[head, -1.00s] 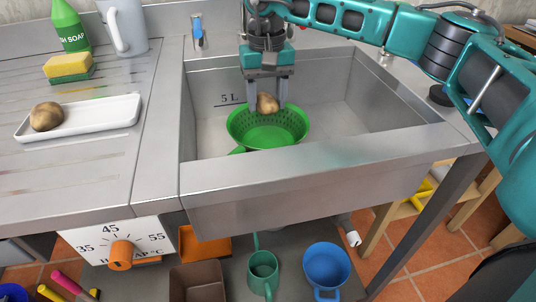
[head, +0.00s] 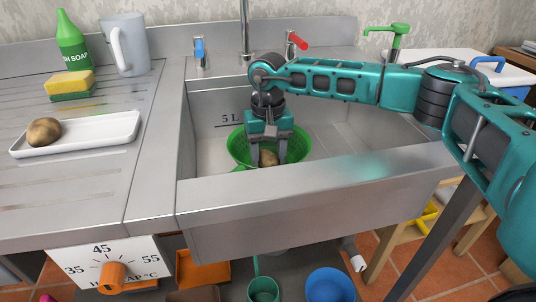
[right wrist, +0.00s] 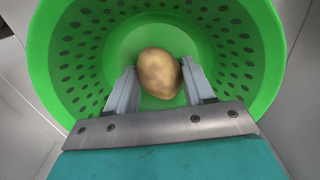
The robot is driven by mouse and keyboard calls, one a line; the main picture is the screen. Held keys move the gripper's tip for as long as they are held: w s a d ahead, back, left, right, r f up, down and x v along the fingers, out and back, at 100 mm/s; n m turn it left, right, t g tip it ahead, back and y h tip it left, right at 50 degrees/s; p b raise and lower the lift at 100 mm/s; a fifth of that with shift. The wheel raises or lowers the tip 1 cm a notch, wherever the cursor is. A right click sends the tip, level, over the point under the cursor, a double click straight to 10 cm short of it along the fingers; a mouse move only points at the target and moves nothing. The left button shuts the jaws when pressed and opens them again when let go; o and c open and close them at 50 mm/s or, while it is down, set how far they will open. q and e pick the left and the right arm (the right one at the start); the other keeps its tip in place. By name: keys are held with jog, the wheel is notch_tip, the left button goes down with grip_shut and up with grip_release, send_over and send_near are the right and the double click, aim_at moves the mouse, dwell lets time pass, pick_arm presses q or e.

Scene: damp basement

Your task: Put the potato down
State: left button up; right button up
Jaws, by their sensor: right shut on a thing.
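My right gripper (head: 268,160) is down inside the green colander (head: 238,146), which sits in the sink (head: 345,115). It is shut on a brown potato (head: 268,158). In the right wrist view the potato (right wrist: 159,73) sits between the two fingers (right wrist: 158,88), over the colander's floor (right wrist: 125,45). I cannot tell whether it touches the floor. Another potato (head: 44,131) lies on a white tray (head: 100,138) on the drainboard at the left. My left gripper is not in view.
The sink's front rim (head: 320,175) stands between me and the colander. A tap (head: 244,30) rises behind the sink. A sponge (head: 70,85), soap bottle (head: 72,40) and grey jug (head: 125,45) stand at the back left. Below are a blue pot (head: 330,285) and green mug (head: 263,289).

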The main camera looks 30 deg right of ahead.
aim_at(268, 152)
jog(key=shift+f, duration=0.15)
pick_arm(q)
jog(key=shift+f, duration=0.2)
pick_arm(e)
jog(key=o, duration=1.1)
pick_arm(q)
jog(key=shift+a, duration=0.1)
jog(key=p, duration=0.1)
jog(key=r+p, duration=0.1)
jog(key=p, duration=0.1)
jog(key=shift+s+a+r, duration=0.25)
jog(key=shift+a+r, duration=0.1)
pick_arm(e)
notch_tip(268, 152, up, 12)
jog(key=shift+r, duration=0.25)
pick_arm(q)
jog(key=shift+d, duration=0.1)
